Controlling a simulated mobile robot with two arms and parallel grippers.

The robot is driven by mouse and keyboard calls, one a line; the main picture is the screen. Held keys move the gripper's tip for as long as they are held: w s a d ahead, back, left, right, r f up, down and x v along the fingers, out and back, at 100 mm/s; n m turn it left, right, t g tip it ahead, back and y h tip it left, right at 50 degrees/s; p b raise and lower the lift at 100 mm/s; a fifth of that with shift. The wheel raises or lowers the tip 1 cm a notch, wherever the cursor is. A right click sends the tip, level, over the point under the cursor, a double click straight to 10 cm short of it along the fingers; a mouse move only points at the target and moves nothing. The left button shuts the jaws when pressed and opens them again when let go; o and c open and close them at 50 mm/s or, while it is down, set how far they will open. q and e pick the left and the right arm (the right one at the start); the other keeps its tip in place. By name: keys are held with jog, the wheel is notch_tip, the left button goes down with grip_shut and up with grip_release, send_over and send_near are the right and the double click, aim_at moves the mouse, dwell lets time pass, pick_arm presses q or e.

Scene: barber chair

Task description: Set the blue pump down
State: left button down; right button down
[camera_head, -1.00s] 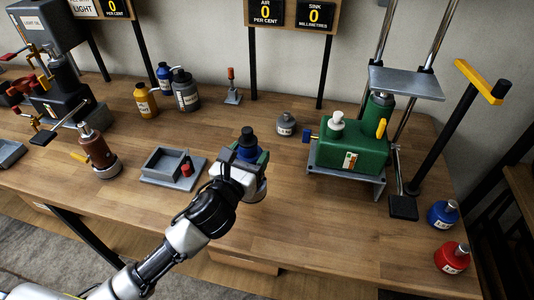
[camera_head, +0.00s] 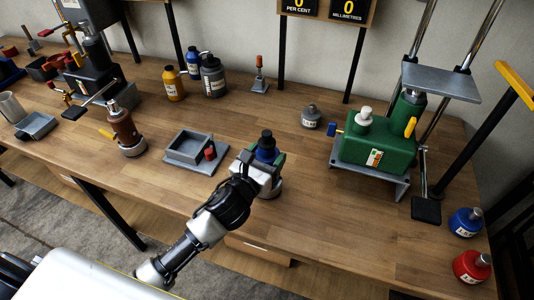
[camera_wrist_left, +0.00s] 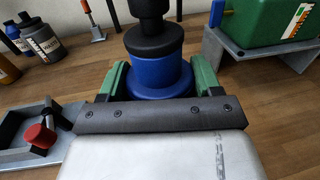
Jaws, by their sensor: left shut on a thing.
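The blue pump (camera_head: 267,149) has a black top and is upright in my left gripper (camera_head: 264,164), at the middle of the workbench. In the left wrist view, the pump (camera_wrist_left: 157,75) stands between the green fingers of the gripper (camera_wrist_left: 155,85), which are shut on its blue body. A grey lower part shows below the gripper in the head view. Whether its underside touches the bench is hidden by my gripper and wrist. My right gripper is not in view.
A grey tray (camera_head: 182,163) with a red-knobbed part lies left of the pump. The wooden bench (camera_head: 330,225) is clear in front of the machine.

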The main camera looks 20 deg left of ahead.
pick_arm(q)
jog(key=c, duration=0.5)
grip_release()
jog(key=o, duration=0.3)
jog(key=shift+r, duration=0.15)
jog(key=shift+s+f, duration=0.2)
jog(key=shift+s, duration=0.15)
jog(key=b+v, duration=0.2)
jog(key=v, duration=0.9)
jog(key=shift+s+r, duration=0.15)
jog(key=shift+s, duration=0.05)
